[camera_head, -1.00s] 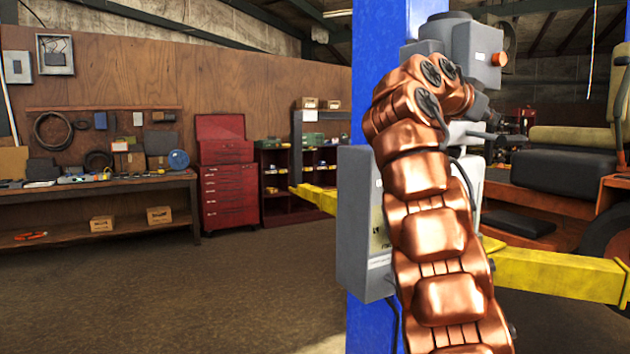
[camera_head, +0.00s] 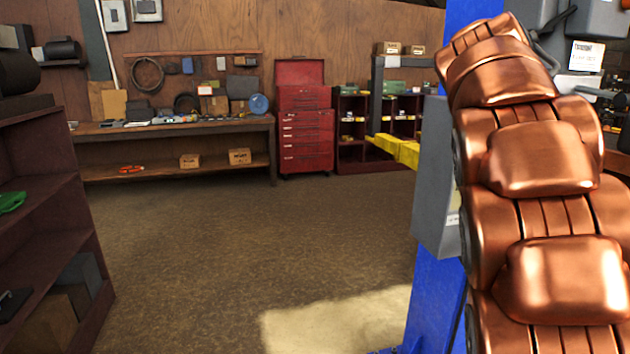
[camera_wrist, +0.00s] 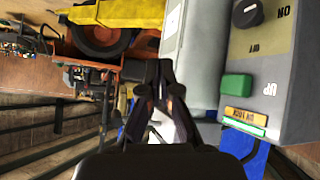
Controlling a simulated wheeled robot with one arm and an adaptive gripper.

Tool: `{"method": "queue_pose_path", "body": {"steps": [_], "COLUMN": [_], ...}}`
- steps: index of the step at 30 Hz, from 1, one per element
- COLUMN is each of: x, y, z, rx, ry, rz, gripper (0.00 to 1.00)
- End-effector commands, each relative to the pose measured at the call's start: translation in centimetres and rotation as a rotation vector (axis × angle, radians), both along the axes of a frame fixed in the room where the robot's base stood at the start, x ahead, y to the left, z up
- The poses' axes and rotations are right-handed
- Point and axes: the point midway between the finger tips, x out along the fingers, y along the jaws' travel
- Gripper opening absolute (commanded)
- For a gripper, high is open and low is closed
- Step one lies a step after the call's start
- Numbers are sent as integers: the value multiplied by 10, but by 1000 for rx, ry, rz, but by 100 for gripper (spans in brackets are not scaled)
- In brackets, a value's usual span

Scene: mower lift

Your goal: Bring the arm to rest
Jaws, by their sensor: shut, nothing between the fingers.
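My copper-coloured arm rises along the right side of the head view, bent near the top; its gripper is hidden or out of frame there. In the wrist view my gripper (camera_wrist: 165,72) is shut and empty, its dark fingers together in front of the camera. A grey control box (camera_wrist: 292,70) with ON, OFF and UP lettering, a green button (camera_wrist: 236,87) and a yellow label (camera_wrist: 245,117) stands to the right of the fingers. The fingers appear apart from the box.
The blue lift post (camera_head: 435,300) stands close by the arm, with a grey box (camera_head: 433,180) on it. A dark shelf (camera_head: 45,150) is near on the left. A workbench (camera_head: 175,128) and red tool chest (camera_head: 305,125) line the back wall. The middle floor is open.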

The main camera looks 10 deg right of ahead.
Motion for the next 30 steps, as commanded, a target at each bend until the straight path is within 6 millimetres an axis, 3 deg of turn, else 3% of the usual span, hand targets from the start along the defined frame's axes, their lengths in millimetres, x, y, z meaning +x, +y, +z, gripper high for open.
{"method": "queue_pose_path", "body": {"steps": [8,17,23,30], "x": [-24,-68,-111,-178], "y": [67,146,201,265], "z": [-73,-154,-206,-264], "rx": [157,326,437,565], "ry": [177,354,472,615], "rz": [179,392,541,721], "gripper": [0,0,0,0]}}
